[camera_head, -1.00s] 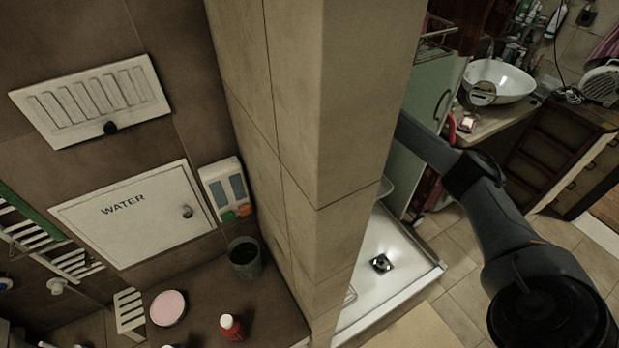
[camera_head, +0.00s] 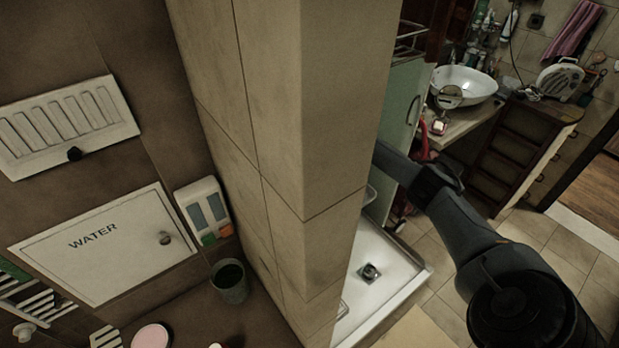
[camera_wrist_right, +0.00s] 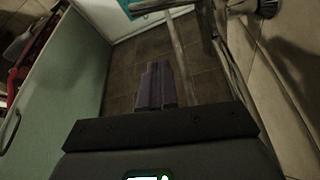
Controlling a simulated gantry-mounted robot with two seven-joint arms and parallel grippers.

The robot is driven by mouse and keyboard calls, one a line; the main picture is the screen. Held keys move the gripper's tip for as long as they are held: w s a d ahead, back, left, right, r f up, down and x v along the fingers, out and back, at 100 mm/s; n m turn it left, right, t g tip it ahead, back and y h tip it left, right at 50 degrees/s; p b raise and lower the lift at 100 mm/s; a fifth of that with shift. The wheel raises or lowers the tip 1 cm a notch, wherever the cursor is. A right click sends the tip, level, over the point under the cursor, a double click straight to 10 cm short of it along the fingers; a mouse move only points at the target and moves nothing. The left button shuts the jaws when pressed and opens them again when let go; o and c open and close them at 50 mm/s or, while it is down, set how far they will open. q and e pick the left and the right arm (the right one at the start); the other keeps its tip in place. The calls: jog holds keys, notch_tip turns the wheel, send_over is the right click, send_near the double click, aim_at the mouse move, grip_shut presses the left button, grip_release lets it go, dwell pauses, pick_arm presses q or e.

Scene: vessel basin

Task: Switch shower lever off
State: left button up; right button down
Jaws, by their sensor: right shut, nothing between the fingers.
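No shower lever can be made out for certain in either view. In the right wrist view, a round chrome fitting (camera_wrist_right: 254,7) is cut off by the top right edge, near a vertical metal pipe (camera_wrist_right: 228,45); I cannot tell whether it includes the lever. My right gripper (camera_wrist_right: 154,70) is shut and empty, left of the pipe and apart from the fitting. In the head view, my right arm reaches behind the tiled pillar, which hides the gripper and most of the shower wall. The white shower tray (camera_head: 392,262) with its drain shows below. My left gripper is out of view.
The tiled pillar (camera_head: 305,110) stands between the camera and the shower. A pale green panel (camera_wrist_right: 70,85) is close on the gripper's left. A washbasin (camera_head: 468,82) stands behind. The WATER hatch (camera_head: 105,250) and a dark cup (camera_head: 229,280) are at left.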

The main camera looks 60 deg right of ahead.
notch_tip(320, 180, down, 6)
jog(key=s+a+p, duration=0.1)
jog(key=p, duration=0.1)
jog(key=shift+s, duration=0.25)
dwell(0.3)
jog(key=shift+w+a, duration=0.1)
